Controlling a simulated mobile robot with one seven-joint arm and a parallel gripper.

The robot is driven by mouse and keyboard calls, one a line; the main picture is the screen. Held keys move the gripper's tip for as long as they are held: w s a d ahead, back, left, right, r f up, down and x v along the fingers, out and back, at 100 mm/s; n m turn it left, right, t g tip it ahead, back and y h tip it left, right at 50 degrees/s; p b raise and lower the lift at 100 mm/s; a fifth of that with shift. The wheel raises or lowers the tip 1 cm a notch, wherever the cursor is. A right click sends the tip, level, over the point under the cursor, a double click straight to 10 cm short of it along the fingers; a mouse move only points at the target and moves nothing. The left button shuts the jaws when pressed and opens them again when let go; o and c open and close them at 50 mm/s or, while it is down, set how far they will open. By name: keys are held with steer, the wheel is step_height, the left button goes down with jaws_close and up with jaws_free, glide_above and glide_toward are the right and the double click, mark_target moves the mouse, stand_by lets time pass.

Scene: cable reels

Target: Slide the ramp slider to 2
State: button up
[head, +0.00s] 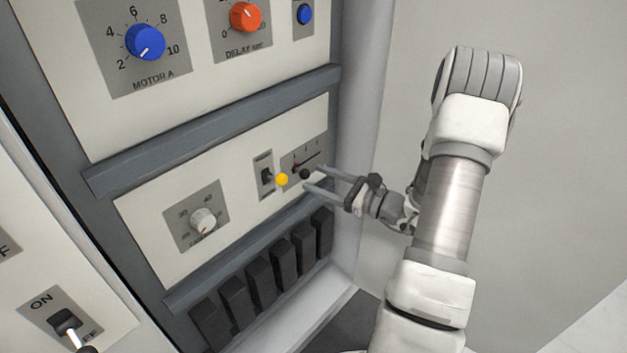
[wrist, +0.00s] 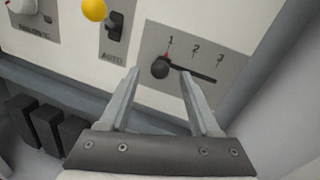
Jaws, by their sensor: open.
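The ramp slider's plate (wrist: 193,66) is grey with marks 1, 2 and 3 and a dark slot. In the head view the knob (head: 305,174) shows between the fingers. My gripper (wrist: 158,72) is open, with one finger on each side of the knob in the wrist view. In the head view my gripper (head: 312,177) reaches in from the right. I cannot tell whether a finger touches the knob.
A white dial (head: 203,221) is further left. A row of black blocks (head: 264,283) is below, and a dark rail (head: 215,130) runs above. Free room lies to the right.

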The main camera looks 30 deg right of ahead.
steer(key=shift+x, duration=1)
jaws_close()
stand_by(0.8)
